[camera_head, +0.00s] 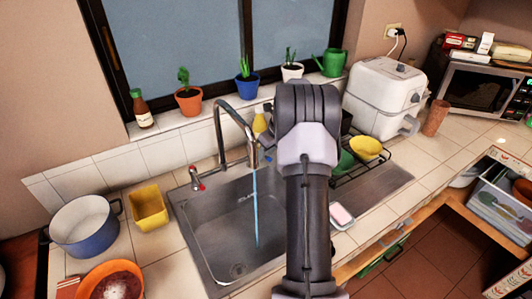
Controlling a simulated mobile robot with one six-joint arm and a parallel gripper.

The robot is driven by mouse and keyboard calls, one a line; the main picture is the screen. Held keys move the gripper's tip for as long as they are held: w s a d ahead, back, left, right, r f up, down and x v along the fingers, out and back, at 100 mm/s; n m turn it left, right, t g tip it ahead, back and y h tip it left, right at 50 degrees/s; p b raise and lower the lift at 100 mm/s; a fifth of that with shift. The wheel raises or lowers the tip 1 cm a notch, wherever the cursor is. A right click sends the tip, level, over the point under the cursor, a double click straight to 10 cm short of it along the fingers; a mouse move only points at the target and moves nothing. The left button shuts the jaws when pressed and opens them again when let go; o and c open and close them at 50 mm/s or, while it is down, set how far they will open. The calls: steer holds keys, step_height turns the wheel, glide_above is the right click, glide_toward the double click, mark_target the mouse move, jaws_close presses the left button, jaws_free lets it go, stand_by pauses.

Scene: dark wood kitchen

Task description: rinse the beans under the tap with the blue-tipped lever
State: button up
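The tap (222,122) stands behind the steel sink (215,235), and a thin blue stream of water (256,205) falls from its spout into the basin. A red-tipped lever (196,178) is left of the spout. An orange bowl (98,272) with dark red contents, possibly the beans, sits at the front left, cut by the frame edge. It is outside the stream. My arm rises over the sink's right part, its wrist hiding my gripper.
A blue pot (86,228) and yellow container (149,208) stand left of the sink. A drying rack with a yellow bowl (366,148) and a pink-and-white item (341,215) are to the right. Potted plants line the sill. The basin's visible left part looks empty.

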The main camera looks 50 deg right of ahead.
steer(key=p+v, duration=0.4)
steer(key=v, duration=1.3)
steer(key=shift+r, duration=0.25)
